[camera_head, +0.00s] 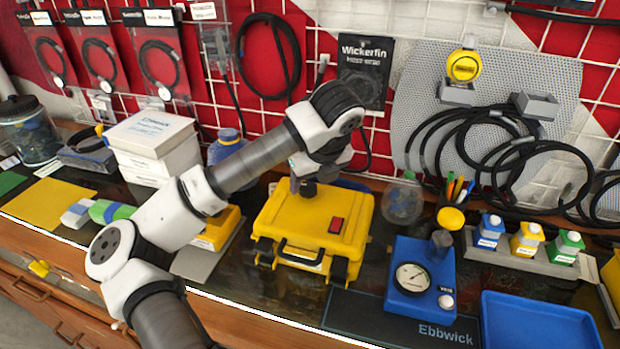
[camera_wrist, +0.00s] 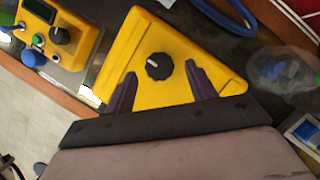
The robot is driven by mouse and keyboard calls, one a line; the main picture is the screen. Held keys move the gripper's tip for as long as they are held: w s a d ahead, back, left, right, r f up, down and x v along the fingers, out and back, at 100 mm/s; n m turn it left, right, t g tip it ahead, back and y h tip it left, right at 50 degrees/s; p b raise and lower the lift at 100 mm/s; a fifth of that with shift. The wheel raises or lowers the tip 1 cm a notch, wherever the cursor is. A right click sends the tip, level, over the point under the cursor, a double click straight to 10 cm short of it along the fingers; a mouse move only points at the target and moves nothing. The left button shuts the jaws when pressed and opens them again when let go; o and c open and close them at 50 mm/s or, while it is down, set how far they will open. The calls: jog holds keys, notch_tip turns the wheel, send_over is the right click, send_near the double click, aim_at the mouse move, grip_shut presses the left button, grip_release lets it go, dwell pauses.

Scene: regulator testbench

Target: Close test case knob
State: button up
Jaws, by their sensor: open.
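The yellow test case (camera_head: 312,222) stands on the dark bench top, with a red switch (camera_head: 336,225) on its top and a black handle in front. In the wrist view, the yellow case top (camera_wrist: 185,45) carries a round black knob (camera_wrist: 159,66) with a white pointer mark toward the left. My gripper (camera_head: 306,188) is over the back part of the case and hides the knob in the head view. In the wrist view, my gripper (camera_wrist: 161,69) is open, with one dark finger on each side of the knob. I cannot tell whether the fingertips touch the case.
A yellow control box (camera_wrist: 72,38) with a knob and buttons stands left of the case. A blue gauge unit (camera_head: 420,279) stands to the right, with a blue tray (camera_head: 540,322) beyond. White boxes (camera_head: 155,145) stand back left. A wire grid wall with cables is behind.

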jog(key=shift+x, duration=0.9)
jog(key=shift+c, duration=0.4)
jog(key=c, duration=0.9)
